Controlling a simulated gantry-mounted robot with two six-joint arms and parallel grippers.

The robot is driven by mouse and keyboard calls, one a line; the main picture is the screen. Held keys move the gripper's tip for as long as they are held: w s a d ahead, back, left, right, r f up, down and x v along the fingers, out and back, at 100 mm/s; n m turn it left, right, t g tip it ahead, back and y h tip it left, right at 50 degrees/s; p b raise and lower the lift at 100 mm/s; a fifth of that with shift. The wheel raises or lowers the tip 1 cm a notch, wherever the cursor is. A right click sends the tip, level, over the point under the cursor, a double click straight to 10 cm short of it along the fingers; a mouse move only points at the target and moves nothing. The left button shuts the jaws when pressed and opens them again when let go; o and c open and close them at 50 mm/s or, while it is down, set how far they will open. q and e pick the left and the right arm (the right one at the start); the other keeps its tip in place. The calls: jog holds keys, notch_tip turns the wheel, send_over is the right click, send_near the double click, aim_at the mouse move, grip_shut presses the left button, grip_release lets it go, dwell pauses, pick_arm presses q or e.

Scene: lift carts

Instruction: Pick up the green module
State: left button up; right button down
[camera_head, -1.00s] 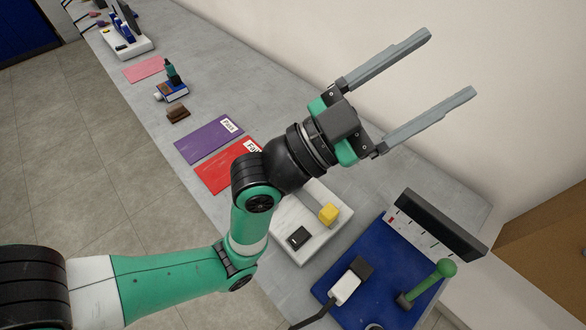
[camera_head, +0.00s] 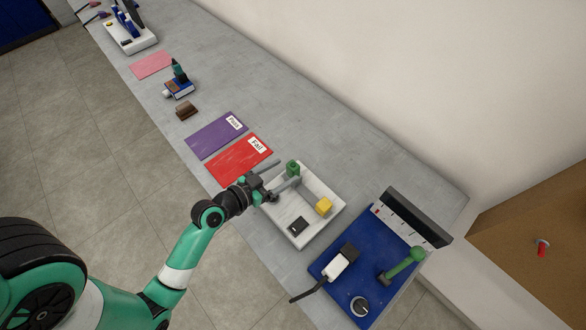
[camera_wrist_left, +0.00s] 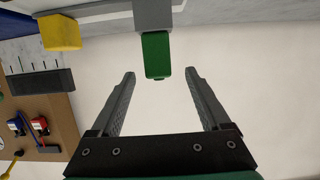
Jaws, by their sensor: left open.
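The green module (camera_head: 292,168) stands at the back left corner of the white tray (camera_head: 326,237) in the head view. My left gripper (camera_head: 289,172) is open, with its fingers reaching toward the module from the tray's left side. In the left wrist view the green module (camera_wrist_left: 157,56) appears between the two finger lines and just beyond the fingertips (camera_wrist_left: 159,76). I see no finger clearly touching it. A grey block shape (camera_wrist_left: 153,15) adjoins it there; I cannot tell what it is. My right gripper is not in view.
Red (camera_head: 238,160) and purple (camera_head: 214,134) sheets lie left. The table's back strip is clear.

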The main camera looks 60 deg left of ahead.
pick_arm(q)
jog(key=x, duration=0.7)
jog(key=shift+w+d, duration=0.1)
jog(key=shift+w, duration=0.3)
grip_shut()
